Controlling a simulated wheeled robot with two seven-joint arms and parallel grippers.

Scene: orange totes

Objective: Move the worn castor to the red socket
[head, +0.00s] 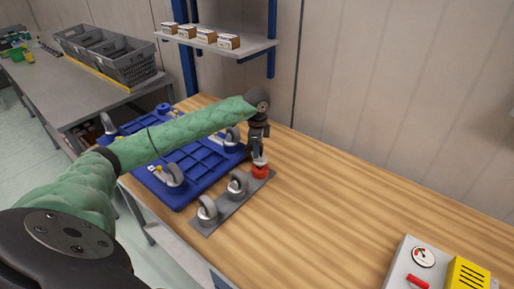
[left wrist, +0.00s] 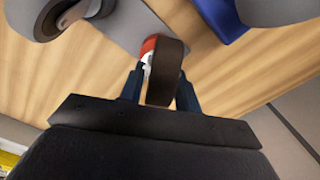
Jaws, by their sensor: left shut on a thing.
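My left gripper (head: 258,150) points down over the far end of a grey plate and is shut on the worn castor. In the left wrist view the castor's dark brown wheel (left wrist: 166,72) sits between the two fingers (left wrist: 158,92). The red socket (head: 260,172) is directly below the gripper at the plate's far end; it also shows in the left wrist view (left wrist: 149,44), partly hidden by the wheel. I cannot tell whether the castor touches the socket. My right gripper is not in view.
Two grey castors (head: 238,184) (head: 207,210) stand on the grey plate (head: 225,210). A blue platform (head: 182,192) with castors lies left of it, beneath my left arm. A grey control box (head: 408,262) stands front right. The wooden table's middle right is clear.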

